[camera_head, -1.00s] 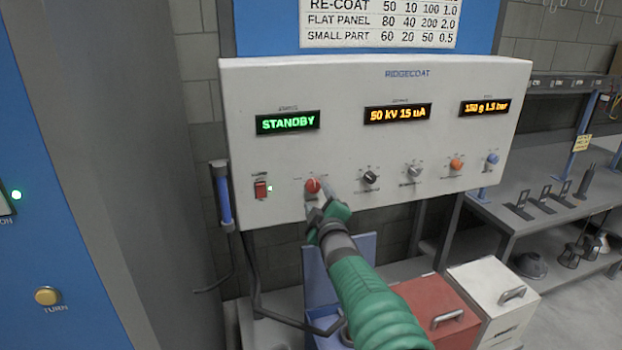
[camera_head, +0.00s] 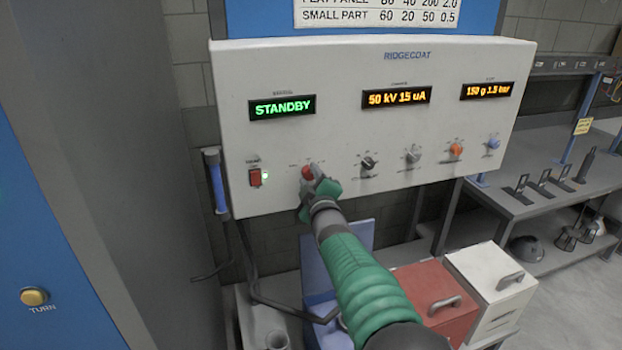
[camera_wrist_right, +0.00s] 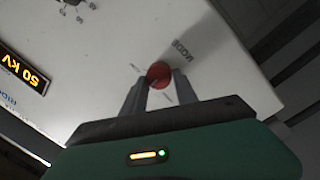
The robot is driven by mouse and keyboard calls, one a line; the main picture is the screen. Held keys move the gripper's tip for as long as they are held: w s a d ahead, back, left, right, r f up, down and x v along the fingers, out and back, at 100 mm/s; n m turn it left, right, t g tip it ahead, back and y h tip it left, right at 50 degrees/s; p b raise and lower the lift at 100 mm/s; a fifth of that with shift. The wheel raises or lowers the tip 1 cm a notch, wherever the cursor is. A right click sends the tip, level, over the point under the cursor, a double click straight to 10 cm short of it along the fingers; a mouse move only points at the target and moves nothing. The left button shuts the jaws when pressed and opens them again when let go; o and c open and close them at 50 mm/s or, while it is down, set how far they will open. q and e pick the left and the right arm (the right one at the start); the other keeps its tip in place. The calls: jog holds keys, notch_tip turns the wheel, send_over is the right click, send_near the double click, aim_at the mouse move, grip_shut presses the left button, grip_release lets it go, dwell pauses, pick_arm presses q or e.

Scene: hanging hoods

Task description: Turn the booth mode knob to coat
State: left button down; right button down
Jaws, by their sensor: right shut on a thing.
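The red booth mode knob (camera_head: 307,172) is on the lower left of the white control panel (camera_head: 340,130). It also shows in the right wrist view (camera_wrist_right: 159,75), next to the label MODE. My right gripper (camera_head: 312,180) is at the knob, and in the wrist view its two fingers (camera_wrist_right: 158,88) are closed on the knob's sides. The gripper partly covers the knob and its small markings, so its setting cannot be read. The green display (camera_head: 283,106) reads STANDBY. My left gripper is not in view.
A red rocker switch (camera_head: 255,177) sits left of the knob. A black knob (camera_head: 368,163), a grey knob (camera_head: 412,157), an orange knob (camera_head: 456,150) and a blue knob (camera_head: 493,143) run to the right. A red box (camera_head: 435,300) and a white box (camera_head: 490,285) stand below.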

jog(key=shift+f, duration=0.15)
jog(key=shift+m+b, duration=0.45)
jog(key=shift+m, duration=0.55)
jog(key=m+b, duration=0.1)
jog(key=m, duration=0.2)
jog(key=shift+d+g, duration=0.1)
jog(key=shift+g, duration=0.2)
jog(key=m+b, duration=0.1)
jog(key=m, duration=0.5)
jog(key=shift+d+f+g+y+b, duration=0.1)
jog(key=shift+g+y+b, duration=0.2)
jog(key=shift+g+b, duration=0.1)
jog(key=shift+m, duration=0.3)
jog(key=c, duration=1.3)
grip_release()
jog(key=o, duration=0.4)
jog(key=shift+w, duration=0.2)
jog(key=shift+c, duration=0.2)
jog(key=shift+r, duration=0.2)
